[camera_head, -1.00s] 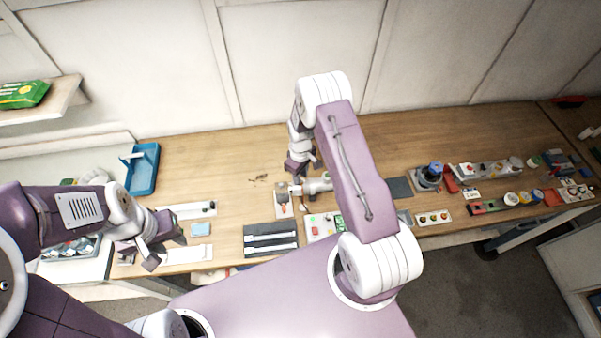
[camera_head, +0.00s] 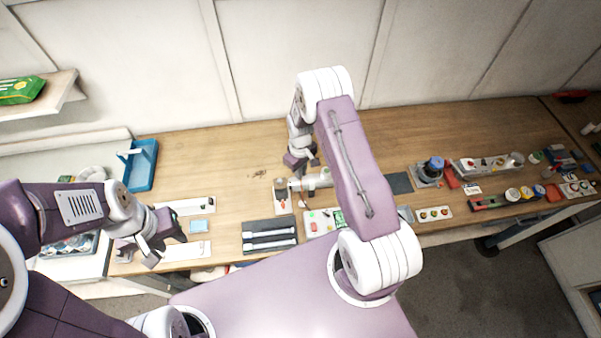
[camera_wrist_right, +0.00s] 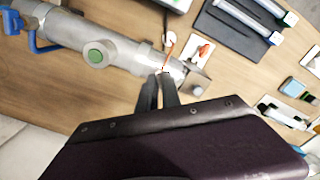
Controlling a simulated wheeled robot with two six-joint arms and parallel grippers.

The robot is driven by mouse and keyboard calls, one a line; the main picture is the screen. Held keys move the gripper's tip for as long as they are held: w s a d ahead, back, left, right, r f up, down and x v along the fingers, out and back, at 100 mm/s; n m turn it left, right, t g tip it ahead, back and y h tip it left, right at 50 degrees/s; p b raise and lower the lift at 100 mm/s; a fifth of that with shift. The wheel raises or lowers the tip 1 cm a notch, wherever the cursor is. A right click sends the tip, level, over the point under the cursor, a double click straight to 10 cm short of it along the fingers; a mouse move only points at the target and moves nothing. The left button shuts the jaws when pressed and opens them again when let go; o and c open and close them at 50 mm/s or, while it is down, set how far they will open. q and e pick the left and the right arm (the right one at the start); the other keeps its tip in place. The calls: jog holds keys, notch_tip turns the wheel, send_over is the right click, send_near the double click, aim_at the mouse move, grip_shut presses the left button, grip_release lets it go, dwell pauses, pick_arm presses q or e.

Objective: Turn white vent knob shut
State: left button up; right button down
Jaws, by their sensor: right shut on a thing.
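The grey reactor tube (camera_wrist_right: 125,52) lies across the wrist view, with a green-capped port (camera_wrist_right: 95,54) on its side. My right gripper (camera_wrist_right: 165,75) is at the tube's right end, its two fingers close together on a small white knob (camera_wrist_right: 178,70), which they mostly cover. In the head view my right gripper (camera_head: 301,163) is above the left end of the tube (camera_head: 318,181); its tips and the knob are too small to make out there. My left gripper (camera_head: 158,240) is open and empty above the front left of the bench.
A red-orange handle (camera_wrist_right: 205,50) and a thin orange rod stand close to the right gripper. A black tray (camera_head: 269,236) with two pale bars lies in front. A blue tray (camera_head: 142,166) is at the back left. Bare bench (camera_head: 220,160) lies left of the right gripper.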

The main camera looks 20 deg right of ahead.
jog(key=m+b, duration=0.2)
jog(key=m, duration=0.2)
jog(key=shift+w, duration=0.15)
jog(key=shift+r+m+b, duration=0.15)
jog(key=shift+m+b, duration=0.75)
jog(key=shift+m, duration=0.6)
jog(key=shift+w+m, duration=0.1)
jog(key=shift+m, duration=0.2)
jog(key=c, duration=1.6)
grip_release()
jog(key=shift+c, duration=0.2)
jog(key=shift+o, duration=0.5)
